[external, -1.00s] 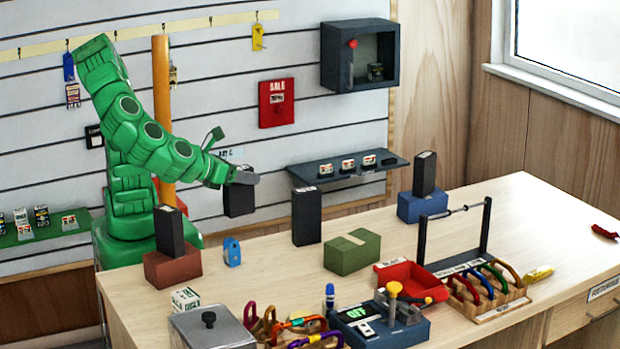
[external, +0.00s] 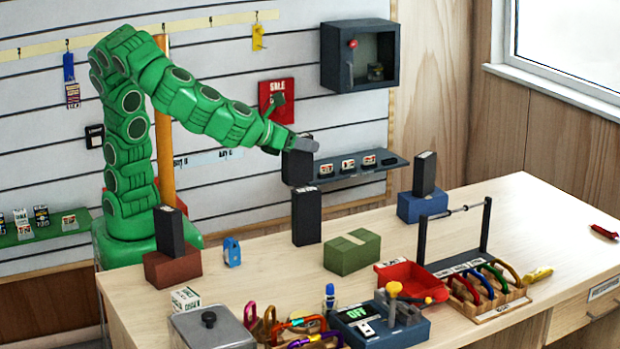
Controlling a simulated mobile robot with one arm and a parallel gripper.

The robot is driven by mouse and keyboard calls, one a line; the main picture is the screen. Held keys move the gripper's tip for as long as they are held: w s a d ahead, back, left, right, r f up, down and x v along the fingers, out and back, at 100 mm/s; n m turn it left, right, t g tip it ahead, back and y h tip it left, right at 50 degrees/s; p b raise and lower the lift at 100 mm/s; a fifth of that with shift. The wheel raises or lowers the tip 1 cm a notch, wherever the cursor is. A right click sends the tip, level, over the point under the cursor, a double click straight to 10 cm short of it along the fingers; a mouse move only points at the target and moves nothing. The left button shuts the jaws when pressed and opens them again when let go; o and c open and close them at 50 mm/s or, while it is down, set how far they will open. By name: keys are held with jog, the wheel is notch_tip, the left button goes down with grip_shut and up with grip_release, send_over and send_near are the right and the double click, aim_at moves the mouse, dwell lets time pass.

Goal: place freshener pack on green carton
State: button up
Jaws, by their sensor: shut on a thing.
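My gripper (external: 304,144) is shut on a black box-shaped pack (external: 296,168), which hangs upright in the air. It is above and behind the table, in front of the grey wall shelf. The pack's label is not readable, so I cannot confirm it is the freshener pack. The green carton (external: 352,253) lies on the table to the lower right of the held pack, with a paler strip across its top. Nothing rests on it. A similar black pack (external: 306,217) stands on the table left of the carton, just below the held pack in the picture.
Another black pack (external: 424,174) stands on a blue carton (external: 422,207), and one (external: 169,231) on a brown-red carton (external: 172,268). A dark bar stand (external: 455,235), red tray (external: 408,283) and carabiner rack (external: 488,298) are right of the green carton.

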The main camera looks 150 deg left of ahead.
jog(key=shift+w+a+r, duration=0.15)
jog(key=shift+w+a, duration=0.15)
jog(key=shift+a, duration=0.4)
jog(key=w+a+f, duration=0.7)
jog(key=w+f, duration=0.4)
jog(key=f, duration=0.1)
jog(key=shift+a+f, duration=0.3)
jog(key=shift+f, duration=0.05)
jog(key=shift+f, duration=0.1)
jog(key=o, duration=1.1)
